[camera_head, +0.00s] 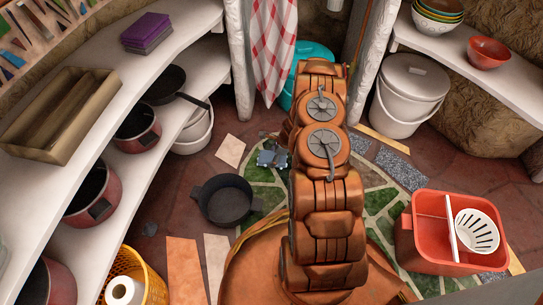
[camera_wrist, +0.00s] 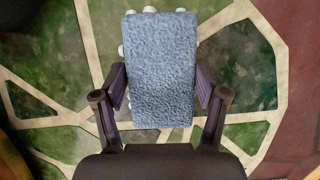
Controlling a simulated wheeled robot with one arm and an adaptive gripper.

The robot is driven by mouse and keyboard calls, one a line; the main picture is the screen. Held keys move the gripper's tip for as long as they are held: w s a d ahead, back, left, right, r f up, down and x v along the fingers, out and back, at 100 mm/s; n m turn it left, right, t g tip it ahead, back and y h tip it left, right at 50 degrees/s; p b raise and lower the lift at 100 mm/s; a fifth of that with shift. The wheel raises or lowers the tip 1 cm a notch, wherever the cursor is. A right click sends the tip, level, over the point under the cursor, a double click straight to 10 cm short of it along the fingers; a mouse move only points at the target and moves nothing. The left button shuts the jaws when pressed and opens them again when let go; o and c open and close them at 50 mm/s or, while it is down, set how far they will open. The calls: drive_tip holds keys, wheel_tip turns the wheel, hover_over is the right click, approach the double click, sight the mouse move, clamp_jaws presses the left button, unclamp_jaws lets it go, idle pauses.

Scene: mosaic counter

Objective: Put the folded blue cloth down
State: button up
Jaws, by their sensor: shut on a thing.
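The folded blue cloth (camera_wrist: 160,65) is a rough-textured block that fills the middle of the wrist view. My gripper (camera_wrist: 160,92) is shut on it, one dark finger pressing each long side. The cloth extends forward past the fingertips. In the head view my gripper (camera_head: 285,150) is at the far end of my orange arm, with a small piece of the blue cloth (camera_head: 267,159) showing beside it. Below is a green mosaic floor with pale lines. My arm hides part of that area, and the cloth's height above the floor is hard to tell.
A black pot (camera_head: 227,200) stands on the floor to the left. A red caddy (camera_head: 435,258) with a white basket (camera_head: 477,231) is at right. A white lidded bucket (camera_head: 408,95) stands behind. Shelves at left hold a purple sponge stack (camera_head: 147,32), a brown tray (camera_head: 60,115) and pots.

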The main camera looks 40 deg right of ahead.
sight(271, 155)
drive_tip(key=shift+w+d+f+b, duration=0.1)
drive_tip(key=shift+w+d+b, duration=0.15)
drive_tip(key=shift+w, duration=0.5)
drive_tip(key=shift+w+d+f+b, duration=0.15)
drive_tip(key=shift+w+d, duration=0.2)
drive_tip(key=shift+w, duration=0.4)
drive_tip(key=shift+w+d+f, duration=0.1)
drive_tip(key=shift+w, duration=0.1)
wheel_tip(271, 155, down, 3)
drive_tip(key=shift+s+f+b, duration=0.1)
drive_tip(key=shift+f+b, duration=0.05)
drive_tip(key=shift+b, duration=1.05)
drive_tip(key=o, duration=1.3)
